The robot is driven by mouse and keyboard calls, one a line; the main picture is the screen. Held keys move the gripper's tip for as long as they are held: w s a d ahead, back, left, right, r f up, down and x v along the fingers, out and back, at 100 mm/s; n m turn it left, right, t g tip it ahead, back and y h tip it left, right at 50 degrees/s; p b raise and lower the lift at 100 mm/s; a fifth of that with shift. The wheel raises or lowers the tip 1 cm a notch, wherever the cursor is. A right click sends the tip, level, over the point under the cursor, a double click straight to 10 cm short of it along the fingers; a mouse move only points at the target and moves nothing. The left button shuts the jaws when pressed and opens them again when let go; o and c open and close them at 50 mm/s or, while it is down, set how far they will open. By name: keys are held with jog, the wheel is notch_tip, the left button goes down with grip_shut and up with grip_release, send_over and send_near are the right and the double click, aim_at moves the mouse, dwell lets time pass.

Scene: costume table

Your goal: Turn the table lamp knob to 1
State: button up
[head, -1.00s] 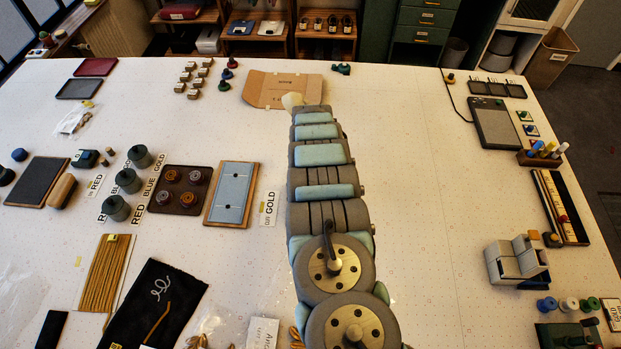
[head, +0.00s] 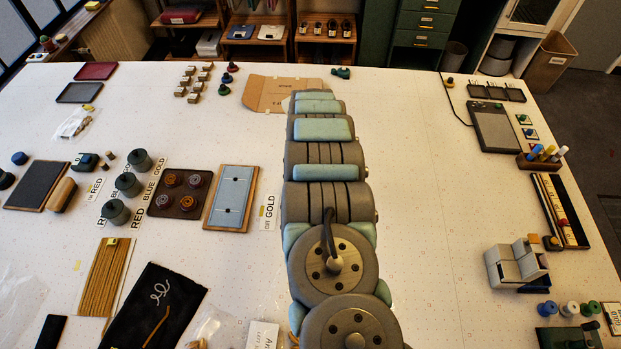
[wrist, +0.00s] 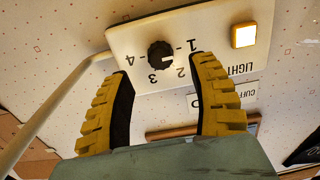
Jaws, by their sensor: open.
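In the wrist view, the pale lamp base panel (wrist: 222,28) has a round black knob (wrist: 160,54) with a white mark. The numbers 1 to 4 curve around the knob. The mark seems to point right, towards the side of 1 and 2; I cannot tell exactly which. My gripper (wrist: 162,66) is open, with yellow ridged fingers on the left and right of the knob, apart from it. A lit square button (wrist: 243,35) is right of the knob, by the word LIGHT. In the head view, my arm hides the gripper and knob.
A pale rod (wrist: 55,112) rises at left in the wrist view, close to the left finger. In the head view, a cardboard piece (head: 262,94) lies by the arm's far end. A blue board (head: 232,196) lies left of the arm. The table right of the arm is largely clear.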

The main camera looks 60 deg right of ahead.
notch_tip(320, 180, up, 7)
dwell(0.5)
jog(key=shift+w, duration=0.15)
dwell(0.5)
